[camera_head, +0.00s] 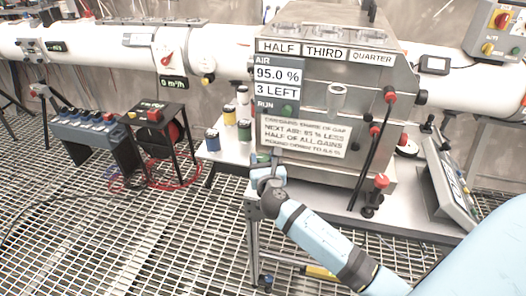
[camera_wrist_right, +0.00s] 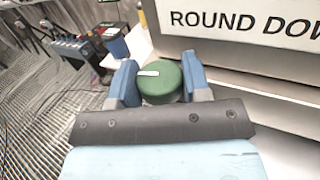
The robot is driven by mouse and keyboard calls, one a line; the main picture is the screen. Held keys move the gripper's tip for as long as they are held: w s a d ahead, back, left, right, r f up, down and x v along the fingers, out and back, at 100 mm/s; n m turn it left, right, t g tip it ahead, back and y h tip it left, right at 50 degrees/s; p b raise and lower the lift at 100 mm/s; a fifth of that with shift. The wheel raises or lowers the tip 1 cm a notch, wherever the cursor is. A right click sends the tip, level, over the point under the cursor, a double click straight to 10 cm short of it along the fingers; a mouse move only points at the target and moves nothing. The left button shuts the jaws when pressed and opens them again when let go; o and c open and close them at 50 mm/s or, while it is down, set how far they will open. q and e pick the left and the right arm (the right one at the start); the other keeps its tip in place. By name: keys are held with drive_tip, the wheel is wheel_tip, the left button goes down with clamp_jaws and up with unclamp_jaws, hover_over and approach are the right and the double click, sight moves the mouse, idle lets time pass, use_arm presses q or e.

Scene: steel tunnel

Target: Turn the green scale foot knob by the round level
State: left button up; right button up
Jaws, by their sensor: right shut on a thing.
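The green scale foot knob (camera_wrist_right: 162,82) is round, with a white mark on its top, and shows between the blue fingers of my right gripper (camera_wrist_right: 160,84) in the right wrist view. The gripper is shut on it. The white mark points left. In the head view my right gripper (camera_head: 267,172) is at the front left corner of the table, below the steel box, and mostly hides the knob. I cannot make out the round level in either view. My left gripper is not in view.
The steel box (camera_head: 330,175) with its signs stands just beside the gripper. Several coloured spools (camera_head: 244,130) stand on the table to its left. A red knob (camera_head: 381,181) is to the right. The grated floor (camera_head: 150,240) is open at front left.

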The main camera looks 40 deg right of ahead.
drive_tip(key=shift+d+r+n+t+y+p, duration=0.15)
drive_tip(key=shift+n+t+y+p, duration=0.4)
drive_tip(key=shift+n+y, duration=0.5)
drive_tip(key=y, duration=0.1)
drive_tip(key=n+y, duration=0.1)
drive_tip(key=y, duration=0.1)
drive_tip(key=shift+n+t+y, duration=0.25)
drive_tip(key=shift+n+y, duration=0.6)
drive_tip(key=shift+y, duration=0.3)
drive_tip(key=shift+y, duration=0.3)
drive_tip(key=o, duration=0.9)
